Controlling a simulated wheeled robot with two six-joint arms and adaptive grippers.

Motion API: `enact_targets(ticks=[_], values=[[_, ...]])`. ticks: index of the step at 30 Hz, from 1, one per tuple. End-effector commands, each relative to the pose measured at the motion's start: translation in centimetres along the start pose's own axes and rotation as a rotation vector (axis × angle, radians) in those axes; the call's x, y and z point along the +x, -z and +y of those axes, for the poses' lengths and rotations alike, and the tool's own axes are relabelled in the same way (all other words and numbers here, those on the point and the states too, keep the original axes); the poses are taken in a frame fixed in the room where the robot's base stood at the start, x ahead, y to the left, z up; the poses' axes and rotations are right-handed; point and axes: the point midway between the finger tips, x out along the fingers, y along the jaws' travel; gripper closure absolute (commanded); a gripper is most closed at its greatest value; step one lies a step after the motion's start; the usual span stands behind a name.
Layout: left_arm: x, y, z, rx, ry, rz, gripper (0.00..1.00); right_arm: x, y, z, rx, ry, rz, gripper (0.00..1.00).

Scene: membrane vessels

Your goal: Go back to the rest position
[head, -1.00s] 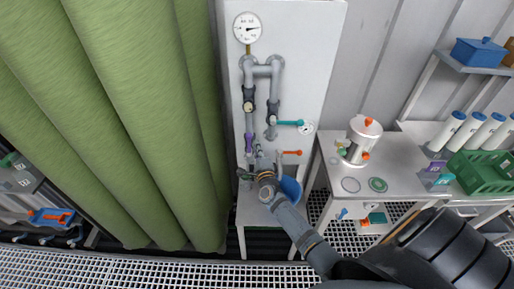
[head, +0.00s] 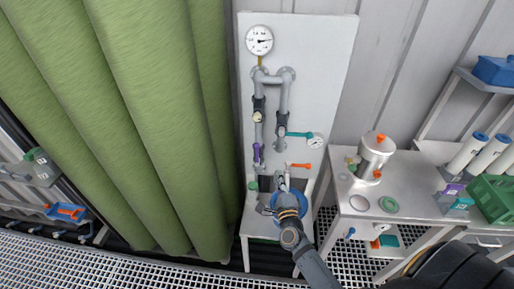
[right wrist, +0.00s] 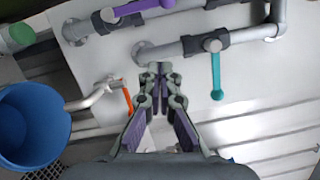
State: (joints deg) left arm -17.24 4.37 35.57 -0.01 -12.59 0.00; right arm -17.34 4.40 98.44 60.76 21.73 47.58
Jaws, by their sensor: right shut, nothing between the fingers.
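My right gripper (head: 283,180) is in front of the lower part of the white pipe panel (head: 318,90), its fingers shut with nothing between them. In the right wrist view the closed fingertips (right wrist: 157,68) point toward the panel, between the orange-handled tap (right wrist: 127,98) and the teal lever (right wrist: 216,76). They look apart from both. The wrist hides part of the blue bucket (head: 303,211) in the head view; the bucket (right wrist: 30,125) also shows at the left of the right wrist view. My left gripper is in neither view.
A steel bench (head: 350,188) with a metal vessel (head: 375,152) stands right of the panel. A green crate (head: 492,198) and white cylinders are further right. A green curtain (head: 130,110) hangs at the left. A pressure gauge (head: 259,40) tops the panel.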

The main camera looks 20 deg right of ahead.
Motion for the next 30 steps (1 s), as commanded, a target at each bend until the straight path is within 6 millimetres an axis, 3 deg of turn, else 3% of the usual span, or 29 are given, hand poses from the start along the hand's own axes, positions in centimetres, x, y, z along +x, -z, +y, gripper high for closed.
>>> enact_targets(ticks=[4,7,10,13,17,21,25,27,30], values=[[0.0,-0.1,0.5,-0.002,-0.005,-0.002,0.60,0.0,0.0,0.2,-0.006,-0.004,-0.001,1.00],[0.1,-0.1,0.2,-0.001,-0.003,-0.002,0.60,-0.5,0.3,2.8,-0.092,-0.055,-0.017,1.00],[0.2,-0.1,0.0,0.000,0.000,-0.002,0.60,-2.3,1.2,9.0,-0.306,-0.184,-0.071,1.00],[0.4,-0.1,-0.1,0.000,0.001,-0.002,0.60,-5.8,2.9,17.0,-0.586,-0.358,-0.172,1.00],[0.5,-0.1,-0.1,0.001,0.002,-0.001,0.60,-12.3,5.9,26.3,-0.916,-0.583,-0.348,1.00],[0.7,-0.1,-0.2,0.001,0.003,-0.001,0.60,-21.3,10.1,34.1,-1.220,-0.813,-0.588,1.00],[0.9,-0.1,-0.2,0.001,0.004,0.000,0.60,-30.5,14.3,38.8,-1.446,-1.004,-0.853,1.00],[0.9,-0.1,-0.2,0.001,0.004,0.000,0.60,-35.0,16.3,40.2,-1.535,-1.086,-0.993,1.00],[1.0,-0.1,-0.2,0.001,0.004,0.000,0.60,-40.0,18.6,41.1,-1.619,-1.166,-1.158,1.00]])
